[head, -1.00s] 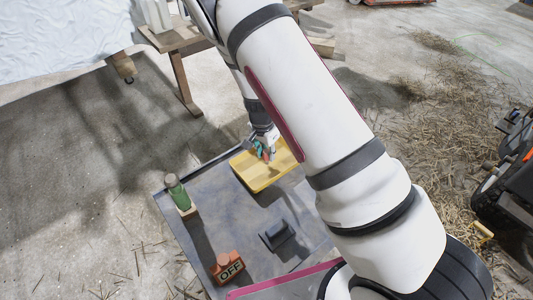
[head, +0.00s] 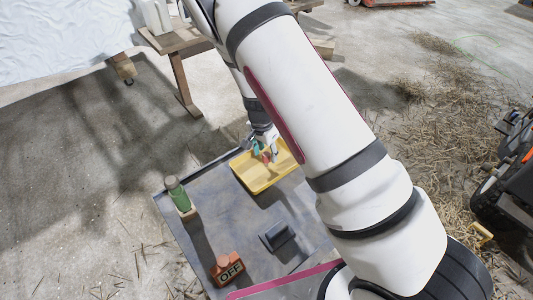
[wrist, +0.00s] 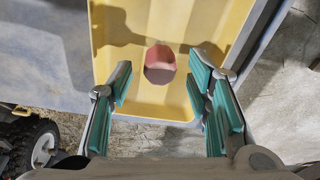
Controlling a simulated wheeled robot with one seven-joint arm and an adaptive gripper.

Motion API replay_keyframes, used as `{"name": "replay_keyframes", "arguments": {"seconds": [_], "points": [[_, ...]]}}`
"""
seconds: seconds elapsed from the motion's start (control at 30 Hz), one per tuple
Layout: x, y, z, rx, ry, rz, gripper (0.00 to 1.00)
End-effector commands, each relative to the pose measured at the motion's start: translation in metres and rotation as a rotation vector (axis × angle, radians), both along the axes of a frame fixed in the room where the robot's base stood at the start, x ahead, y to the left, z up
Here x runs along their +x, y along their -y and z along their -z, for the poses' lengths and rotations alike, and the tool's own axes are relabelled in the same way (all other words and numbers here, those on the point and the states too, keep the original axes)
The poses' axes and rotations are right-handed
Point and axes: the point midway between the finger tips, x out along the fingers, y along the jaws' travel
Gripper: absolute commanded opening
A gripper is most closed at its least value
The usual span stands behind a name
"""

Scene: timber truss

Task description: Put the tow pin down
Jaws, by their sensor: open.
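The tow pin (wrist: 160,64) shows in the wrist view as a short reddish piece with a darker, faceted end. It is in the yellow tray (wrist: 121,15), near the tray's near wall. My gripper (wrist: 160,80) is open, with one teal-padded finger on each side of the pin and a clear gap on both sides. In the head view my gripper (head: 265,153) is over the far part of the yellow tray (head: 262,188), with a bit of red between the fingers. The pin's underside is hidden.
The tray stands on a grey deck (head: 225,210). A wooden trestle (head: 180,70) stands beyond. Straw litters the floor at right.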

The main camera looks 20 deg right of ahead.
Motion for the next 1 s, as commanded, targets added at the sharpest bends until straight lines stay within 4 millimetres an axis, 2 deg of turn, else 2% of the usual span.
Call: {"name": "replay_keyframes", "arguments": {"seconds": [0.03,0.2,0.4,0.6,0.87,1.0], "points": [[-0.001,-0.002,-0.012,0.001,0.001,-0.003,0.45],[-0.003,-0.006,-0.049,0.001,0.004,-0.002,0.45],[-0.006,-0.009,-0.084,0.000,0.001,-0.001,0.45],[-0.008,-0.011,-0.102,0.001,-0.001,0.000,0.45],[-0.008,-0.011,-0.108,0.004,-0.001,-0.001,0.45],[-0.017,-0.015,-0.130,0.046,-0.009,-0.028,0.45]]}}
